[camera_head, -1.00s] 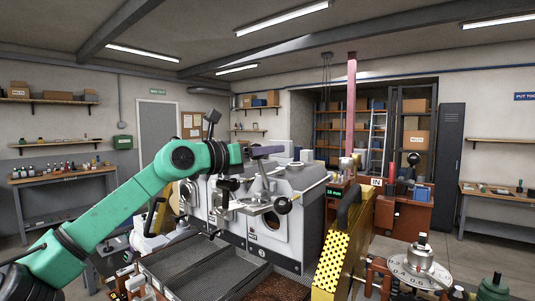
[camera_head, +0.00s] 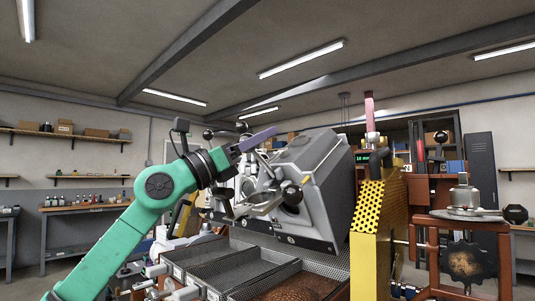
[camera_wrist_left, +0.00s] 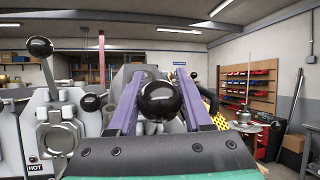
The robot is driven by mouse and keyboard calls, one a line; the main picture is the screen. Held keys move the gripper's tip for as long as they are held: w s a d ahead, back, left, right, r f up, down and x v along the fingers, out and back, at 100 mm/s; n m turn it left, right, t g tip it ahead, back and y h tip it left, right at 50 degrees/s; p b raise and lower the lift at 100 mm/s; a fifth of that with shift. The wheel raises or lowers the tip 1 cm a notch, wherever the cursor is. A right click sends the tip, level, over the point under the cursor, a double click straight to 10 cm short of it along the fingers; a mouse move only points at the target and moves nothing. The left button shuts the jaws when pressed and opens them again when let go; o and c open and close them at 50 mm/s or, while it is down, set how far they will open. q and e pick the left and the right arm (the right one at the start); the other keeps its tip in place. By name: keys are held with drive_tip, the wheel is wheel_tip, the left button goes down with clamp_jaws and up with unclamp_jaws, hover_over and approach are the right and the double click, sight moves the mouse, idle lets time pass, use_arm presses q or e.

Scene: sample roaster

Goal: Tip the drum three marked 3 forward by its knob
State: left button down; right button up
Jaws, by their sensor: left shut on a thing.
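The grey drum housing (camera_head: 322,180) stands tilted in the middle of the head view. I cannot read a 3 on it. In the left wrist view a glossy black ball knob (camera_wrist_left: 160,100) sits between the two purple fingers of my left gripper (camera_wrist_left: 155,85), which is shut on it. In the head view my left gripper (camera_head: 256,140) reaches in from the left at the upper left side of the housing, and the held knob is hidden there. My right gripper is not in view.
Mesh trays (camera_head: 240,266) lie in front of the housing, one with brown beans (camera_head: 300,287). A yellow perforated guard (camera_head: 368,225) stands close on the right. In the left wrist view another black knob (camera_wrist_left: 40,47) rises on a lever at the left, above a HOT label (camera_wrist_left: 35,165).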

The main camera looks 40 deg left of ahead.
use_arm(q)
drive_tip(key=shift+w+d+f, duration=0.15)
drive_tip(key=shift+w+f, duration=0.05)
drive_tip(key=shift+f, duration=0.1)
drive_tip(key=c, duration=0.7)
unclamp_jaws()
drive_tip(key=o, duration=0.3)
drive_tip(key=shift+s, duration=0.15)
drive_tip(key=shift+o, duration=0.2)
drive_tip(key=shift+s+r, duration=0.1)
drive_tip(key=shift+s, duration=0.15)
use_arm(e)
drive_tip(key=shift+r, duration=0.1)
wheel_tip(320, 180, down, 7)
drive_tip(key=b, duration=0.7)
use_arm(q)
drive_tip(key=b+v, duration=0.4)
drive_tip(key=v, duration=1)
drive_tip(key=shift+s+b, duration=0.25)
drive_tip(key=shift+b, duration=0.05)
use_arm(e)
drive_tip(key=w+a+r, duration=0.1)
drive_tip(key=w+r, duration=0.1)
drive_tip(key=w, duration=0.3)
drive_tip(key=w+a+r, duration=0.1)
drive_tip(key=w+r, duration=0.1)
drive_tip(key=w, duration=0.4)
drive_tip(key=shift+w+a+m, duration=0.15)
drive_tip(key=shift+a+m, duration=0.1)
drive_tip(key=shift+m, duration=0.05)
